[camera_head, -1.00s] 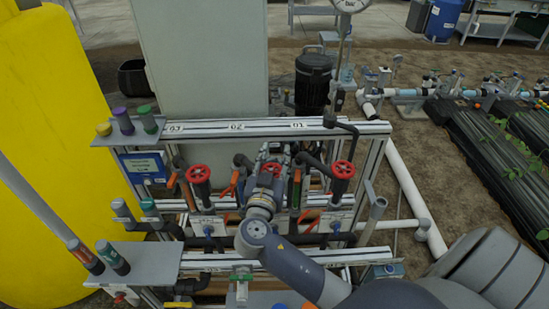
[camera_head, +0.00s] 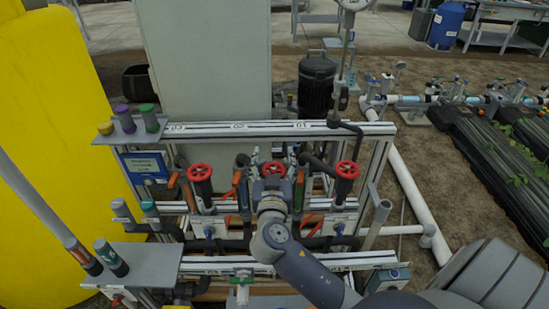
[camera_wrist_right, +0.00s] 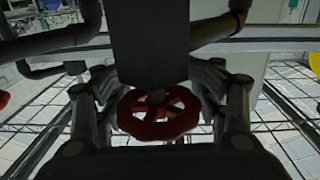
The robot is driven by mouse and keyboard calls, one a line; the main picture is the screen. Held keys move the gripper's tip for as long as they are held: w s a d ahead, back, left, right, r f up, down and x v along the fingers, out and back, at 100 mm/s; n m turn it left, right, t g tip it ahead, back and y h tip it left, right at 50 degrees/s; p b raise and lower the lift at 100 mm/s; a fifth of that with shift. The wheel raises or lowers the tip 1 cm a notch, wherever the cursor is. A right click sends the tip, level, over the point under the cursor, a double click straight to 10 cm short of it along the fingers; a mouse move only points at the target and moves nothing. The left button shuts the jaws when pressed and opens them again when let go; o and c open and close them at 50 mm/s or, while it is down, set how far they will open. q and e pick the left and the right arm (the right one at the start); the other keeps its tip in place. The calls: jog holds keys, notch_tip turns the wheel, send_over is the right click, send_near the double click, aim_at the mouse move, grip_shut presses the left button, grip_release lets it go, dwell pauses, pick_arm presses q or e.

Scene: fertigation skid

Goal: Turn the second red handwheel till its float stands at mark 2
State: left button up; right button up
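Three red handwheels stand in a row in the head view: one at left (camera_head: 200,173), the second in the middle (camera_head: 272,168) and one at right (camera_head: 347,170). The rail behind carries the labels 03, 02 and 01, from left to right. My right gripper (camera_head: 272,184) is at the middle handwheel and partly covers it. In the right wrist view the red handwheel (camera_wrist_right: 158,114) sits between my two fingers, close to both. Whether they press on its rim cannot be told. No float or mark can be read. My left gripper is not in view.
Upright pipes and orange-handled levers (camera_head: 309,220) crowd the space between the wheels. A white rail (camera_head: 235,130) runs behind them. A grey shelf (camera_head: 150,264) with dark cylinders and a yellow tank (camera_head: 55,120) are at left. Bare soil (camera_head: 420,175) lies at right.

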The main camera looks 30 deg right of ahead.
jog(key=shift+w+d, duration=0.1)
jog(key=v, duration=1.2)
dwell(1.1)
dwell(0.4)
